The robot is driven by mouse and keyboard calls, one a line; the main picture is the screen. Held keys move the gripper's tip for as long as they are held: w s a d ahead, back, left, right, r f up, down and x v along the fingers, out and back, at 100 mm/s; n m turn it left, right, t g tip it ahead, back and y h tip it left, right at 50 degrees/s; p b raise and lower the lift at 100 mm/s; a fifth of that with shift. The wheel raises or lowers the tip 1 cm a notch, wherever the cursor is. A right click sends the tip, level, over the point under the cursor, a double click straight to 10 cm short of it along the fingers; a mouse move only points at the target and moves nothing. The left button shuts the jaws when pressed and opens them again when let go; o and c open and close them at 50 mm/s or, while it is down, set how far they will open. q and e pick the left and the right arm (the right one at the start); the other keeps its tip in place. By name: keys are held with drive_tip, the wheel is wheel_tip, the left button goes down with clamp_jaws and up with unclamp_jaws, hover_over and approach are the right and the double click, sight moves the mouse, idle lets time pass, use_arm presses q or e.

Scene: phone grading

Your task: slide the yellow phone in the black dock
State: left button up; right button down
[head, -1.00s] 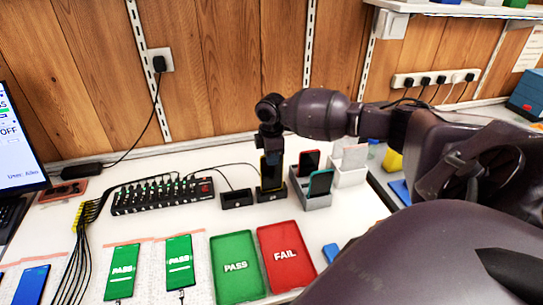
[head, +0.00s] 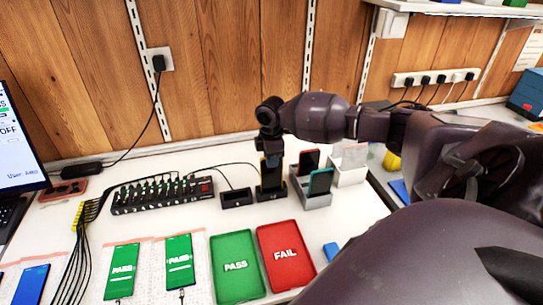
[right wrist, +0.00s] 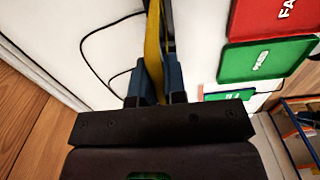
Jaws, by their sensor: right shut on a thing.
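My right gripper (head: 271,157) is shut on the upper part of the yellow phone (head: 263,172), which stands upright with its dark face toward me. The phone's lower end is at the black dock (head: 271,196); I cannot tell whether it is fully seated. In the right wrist view, the phone's yellow edge (right wrist: 153,48) runs between the two fingers (right wrist: 158,84); the dock is hidden there. My left gripper is not in view.
A small empty black dock (head: 236,198) stands just left. A grey stand (head: 318,202) with two phones and a white stand (head: 348,176) are at the right. In front lie the green PASS tray (head: 236,286) and red FAIL tray (head: 285,281). A black hub (head: 160,198) is left.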

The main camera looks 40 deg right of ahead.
drive_tip(key=shift+f, duration=0.25)
drive_tip(key=shift+f, duration=0.3)
drive_tip(key=c, duration=1.1)
unclamp_jaws()
drive_tip(key=shift+r, duration=0.1)
